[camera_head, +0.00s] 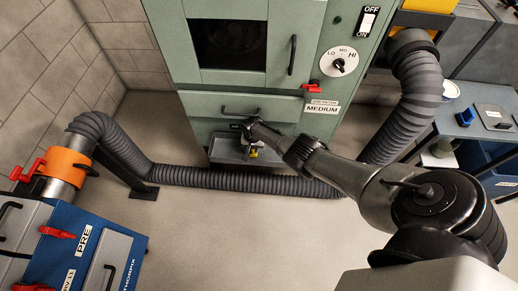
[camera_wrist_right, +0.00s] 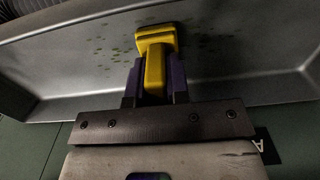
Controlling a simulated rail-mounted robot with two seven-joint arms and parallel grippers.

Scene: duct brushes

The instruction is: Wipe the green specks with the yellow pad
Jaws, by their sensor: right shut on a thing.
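The yellow pad (camera_wrist_right: 156,38) shows in the right wrist view, with its wide head against or just above the grey metal tray (camera_wrist_right: 70,65). My right gripper (camera_wrist_right: 155,78) is shut on its yellow handle between two purple fingers. Dark green specks (camera_wrist_right: 118,50) are scattered on the tray left of the pad, with more specks (camera_wrist_right: 205,38) to its right. I cannot tell if the pad touches the surface. In the head view the tray (camera_head: 228,150) juts from the low front of the green cabinet, and my right gripper (camera_head: 250,150) is over it, with the pad small there. My left gripper is not in view.
The green cabinet (camera_head: 180,45) has a drawer (camera_head: 270,107) just above the tray. A grey ribbed hose (camera_head: 230,180) runs along the floor before it. A blue unit (camera_head: 70,245) stands at lower left, and a workbench (camera_head: 465,130) at right. The middle floor is clear.

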